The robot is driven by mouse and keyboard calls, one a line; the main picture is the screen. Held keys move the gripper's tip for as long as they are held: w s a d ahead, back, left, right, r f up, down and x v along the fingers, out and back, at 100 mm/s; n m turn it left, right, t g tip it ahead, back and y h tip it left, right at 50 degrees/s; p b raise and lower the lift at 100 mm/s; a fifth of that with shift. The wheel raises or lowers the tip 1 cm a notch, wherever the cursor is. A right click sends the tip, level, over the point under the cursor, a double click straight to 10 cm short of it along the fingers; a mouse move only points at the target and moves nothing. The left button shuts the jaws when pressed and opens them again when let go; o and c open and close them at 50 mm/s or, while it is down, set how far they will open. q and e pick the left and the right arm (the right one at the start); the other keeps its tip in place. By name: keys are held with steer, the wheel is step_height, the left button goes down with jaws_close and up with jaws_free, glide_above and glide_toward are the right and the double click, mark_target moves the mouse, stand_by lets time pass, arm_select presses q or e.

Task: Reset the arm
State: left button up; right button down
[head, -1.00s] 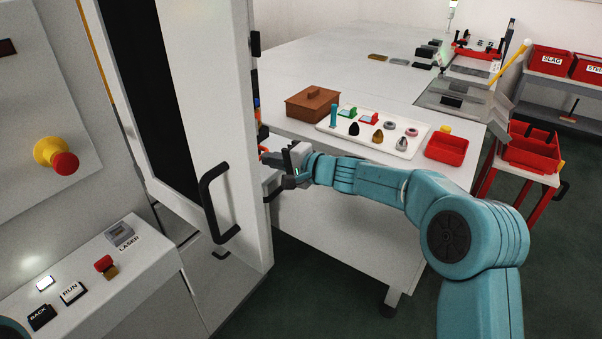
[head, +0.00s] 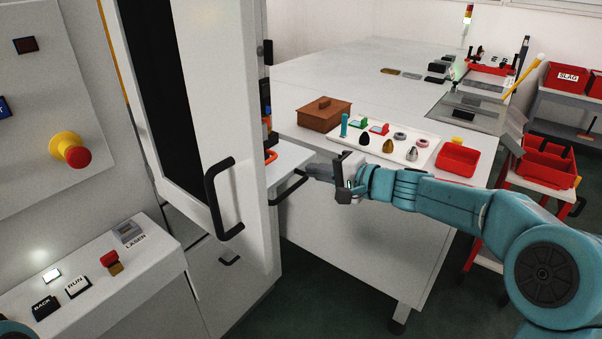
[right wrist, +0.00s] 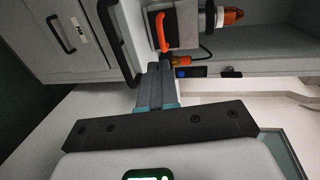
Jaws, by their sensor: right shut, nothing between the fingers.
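My right gripper (head: 312,172) is in the head view, between the machine door (head: 225,100) and the white table (head: 370,225). Its fingers are shut with nothing between them and point left toward a black bar handle (head: 290,187) beside the door. The right wrist view shows the shut fingers (right wrist: 157,85) near a dark handle (right wrist: 122,45); I cannot tell whether they touch it. My right arm comes in from the lower right. My left gripper is not in view.
A white tray (head: 405,160) with small parts, a brown box (head: 325,113) and a red bin (head: 458,158) stand on the table above my right forearm. The door's black handle (head: 222,198) juts out at left. Green floor is open below the table.

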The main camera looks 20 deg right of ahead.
steer(key=s+a+f+n+g+h+p, duration=0.15)
steer(key=s+f+g, duration=0.35)
steer(key=f, duration=0.8)
steer(key=s+a+f+g+h, duration=0.1)
steer(key=s+f+g+h, duration=0.2)
steer(key=s+f, duration=0.75)
steer(key=s+a+f+n+g+p, duration=0.1)
steer(key=s+a+f+n+g, duration=0.1)
steer(key=s+f, duration=0.6)
steer(key=s+a+f+n+g+h+p, duration=0.1)
steer(key=s+a+f+n+g, duration=0.1)
steer(key=s+f+n, duration=0.3)
steer(key=s+a+f, duration=0.1)
steer(key=s+f, duration=0.2)
steer(key=s, duration=0.4)
steer(key=shift+a+f, duration=0.25)
steer(key=shift+a, duration=0.1)
steer(key=shift+s, duration=0.1)
